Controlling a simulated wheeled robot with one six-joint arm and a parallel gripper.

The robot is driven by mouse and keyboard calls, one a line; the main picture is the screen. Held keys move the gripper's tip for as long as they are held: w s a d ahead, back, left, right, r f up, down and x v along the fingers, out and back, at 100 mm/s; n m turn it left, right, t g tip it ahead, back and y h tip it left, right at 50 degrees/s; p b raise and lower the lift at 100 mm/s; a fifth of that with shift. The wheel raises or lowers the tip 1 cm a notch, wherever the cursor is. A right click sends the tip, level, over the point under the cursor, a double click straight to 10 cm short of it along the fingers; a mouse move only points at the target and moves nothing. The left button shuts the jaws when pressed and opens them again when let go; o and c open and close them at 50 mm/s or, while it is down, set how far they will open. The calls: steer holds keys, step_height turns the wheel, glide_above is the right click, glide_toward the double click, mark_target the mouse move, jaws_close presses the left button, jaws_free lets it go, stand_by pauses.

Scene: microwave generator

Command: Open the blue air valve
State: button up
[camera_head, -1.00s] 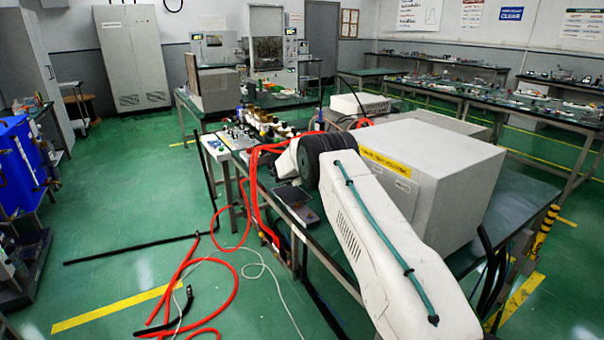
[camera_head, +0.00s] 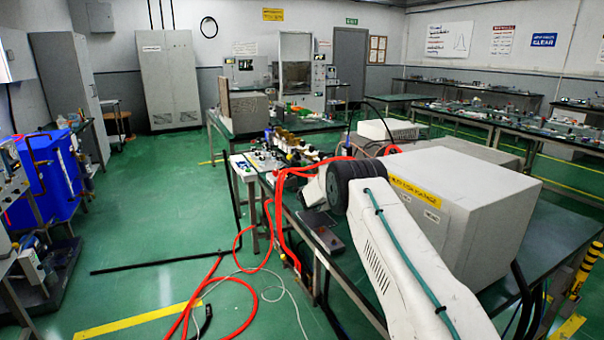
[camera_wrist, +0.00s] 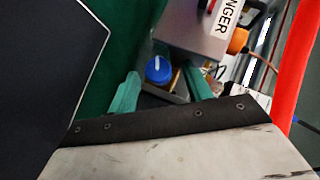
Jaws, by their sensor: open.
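A round blue knob (camera_wrist: 158,69), which looks like the blue air valve, shows in the wrist view beside a grey box. It has a small white mark on top. My gripper (camera_wrist: 161,72) has two green fingers, spread apart and empty. The knob appears between the fingertips in the picture, beyond them; I cannot tell the exact distance, and no contact is clear. In the head view my white arm reaches over the bench, and its black wrist part hides the gripper. I cannot pick out the knob there.
A grey box with a DANGER label (camera_wrist: 200,20) and an orange part (camera_wrist: 237,40) sit close to the knob. A red hose (camera_wrist: 297,65) runs at the right. A large grey cabinet (camera_head: 470,200) stands beside my arm. Green floor is open left of the bench.

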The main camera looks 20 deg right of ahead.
steer(key=shift+s+f+m+t+h, duration=0.15)
steer(key=shift+f+m+t+h, duration=0.25)
steer(key=shift+m+t, duration=0.55)
steer(key=shift+t, duration=0.25)
steer(key=v, duration=0.8)
steer(key=shift+a, duration=0.1)
steer(key=s+a+r+n+t+y, duration=0.1)
steer(key=a+r+n+y, duration=0.6)
steer(key=r, duration=0.6)
steer(key=s+a+r+n+g+y, duration=0.1)
steer(key=s+a+r+n, duration=0.3)
steer(key=s+a+r, duration=0.5)
steer(key=shift+a+r+y, duration=0.15)
steer(key=shift+y, duration=0.45)
